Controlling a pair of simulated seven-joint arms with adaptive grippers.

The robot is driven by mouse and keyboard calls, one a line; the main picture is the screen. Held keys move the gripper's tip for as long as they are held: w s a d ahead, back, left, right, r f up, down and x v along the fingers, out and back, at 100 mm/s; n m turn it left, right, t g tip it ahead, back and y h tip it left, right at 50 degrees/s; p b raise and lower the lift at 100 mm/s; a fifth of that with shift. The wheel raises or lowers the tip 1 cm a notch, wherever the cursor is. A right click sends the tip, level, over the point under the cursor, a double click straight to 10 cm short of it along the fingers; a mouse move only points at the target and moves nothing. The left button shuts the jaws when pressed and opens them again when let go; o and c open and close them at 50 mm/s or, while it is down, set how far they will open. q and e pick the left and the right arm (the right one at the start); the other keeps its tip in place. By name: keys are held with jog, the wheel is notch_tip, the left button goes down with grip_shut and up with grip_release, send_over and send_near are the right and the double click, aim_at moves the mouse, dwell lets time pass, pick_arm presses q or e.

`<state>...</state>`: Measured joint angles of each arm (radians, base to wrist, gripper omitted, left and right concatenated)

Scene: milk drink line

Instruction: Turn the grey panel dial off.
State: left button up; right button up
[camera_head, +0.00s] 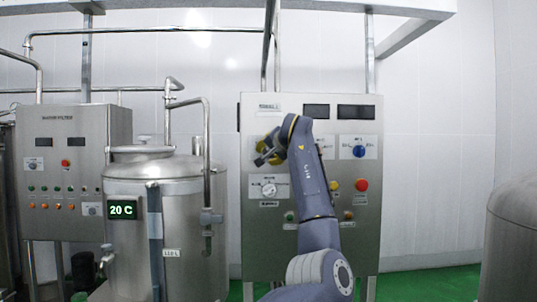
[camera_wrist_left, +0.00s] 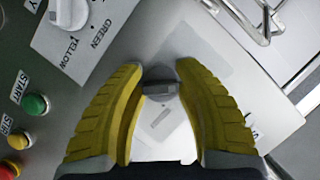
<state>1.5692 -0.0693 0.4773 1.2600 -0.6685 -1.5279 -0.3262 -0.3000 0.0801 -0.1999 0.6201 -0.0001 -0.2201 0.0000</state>
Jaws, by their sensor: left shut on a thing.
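The grey dial (camera_wrist_left: 160,86) is a small dark grey knob on a pale label plate, seen in the left wrist view. My left gripper (camera_wrist_left: 163,72) has its two yellow fingers on either side of the knob and is shut on it. In the head view my left gripper (camera_head: 269,151) is at the upper left of the steel control panel (camera_head: 337,250), and it hides the dial there. The plate's markings are too blurred to read, so I cannot tell the dial's setting. My right gripper is not in view.
A white dial (camera_head: 268,187) sits just below the gripper. A blue dial (camera_head: 359,151), a red button (camera_head: 361,185) and a yellow button (camera_head: 333,185) are to the right. A steel tank (camera_head: 185,255) reading 20 C stands left. A bent metal rod (camera_wrist_left: 245,25) is close to the fingers.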

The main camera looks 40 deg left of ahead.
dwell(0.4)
pick_arm(q)
jog(key=o, duration=1.2)
jog(key=shift+a, duration=0.1)
jog(key=v, duration=1.2)
jog(key=shift+s, duration=0.1)
jog(key=shift+f, duration=0.1)
